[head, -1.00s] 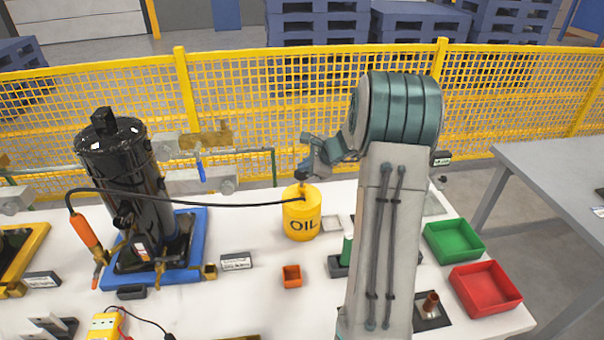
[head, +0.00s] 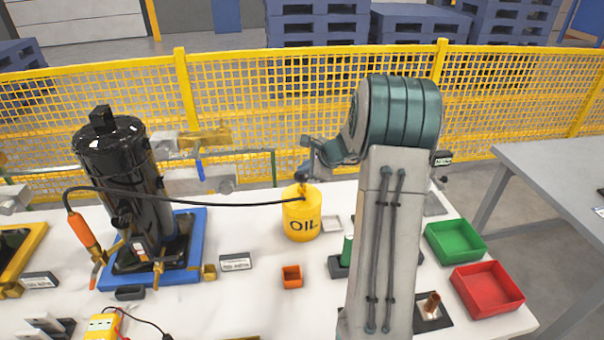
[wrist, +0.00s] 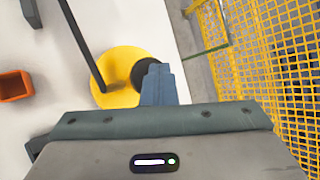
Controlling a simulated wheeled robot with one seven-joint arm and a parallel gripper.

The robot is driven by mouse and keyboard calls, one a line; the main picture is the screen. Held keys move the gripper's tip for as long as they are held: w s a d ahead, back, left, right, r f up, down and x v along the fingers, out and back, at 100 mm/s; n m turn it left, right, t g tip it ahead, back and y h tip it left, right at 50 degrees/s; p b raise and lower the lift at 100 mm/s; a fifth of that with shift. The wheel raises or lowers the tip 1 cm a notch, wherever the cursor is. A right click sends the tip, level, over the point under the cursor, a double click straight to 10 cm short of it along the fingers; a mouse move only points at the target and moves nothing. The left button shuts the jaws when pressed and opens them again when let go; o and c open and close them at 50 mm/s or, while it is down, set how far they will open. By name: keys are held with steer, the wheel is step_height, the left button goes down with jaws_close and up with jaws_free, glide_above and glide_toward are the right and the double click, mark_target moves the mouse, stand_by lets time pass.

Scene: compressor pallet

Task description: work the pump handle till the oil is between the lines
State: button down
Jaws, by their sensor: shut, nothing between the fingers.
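The yellow oil can (head: 301,222), marked OIL, stands on the white table. Its dark round pump knob (wrist: 143,74) shows on top of the can in the wrist view, beside my fingers. My gripper (wrist: 160,84) is shut and empty, its fingertips at the knob; I cannot tell if they touch it. In the head view my gripper (head: 304,178) is over the can and mostly covers the knob.
A small orange box (head: 292,277) stands in front of the can. Green (head: 454,242) and red (head: 486,288) trays are at right. A yellow mesh fence (head: 260,110) runs behind the table. The hose crosses the space left of the can.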

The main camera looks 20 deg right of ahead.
mark_target(305, 176)
steer(key=shift+s+f+b, duration=0.1)
steer(key=shift+f+b, duration=0.85)
steer(key=shift+f, duration=0.15)
stand_by(0.5)
steer(key=shift+r, duration=0.15)
steer(key=shift+r+p, duration=1.45)
steer(key=shift+r, duration=0.55)
steer(key=shift+r, duration=0.1)
steer(key=shift+r+p, duration=1.8)
steer(key=shift+r, duration=0.6)
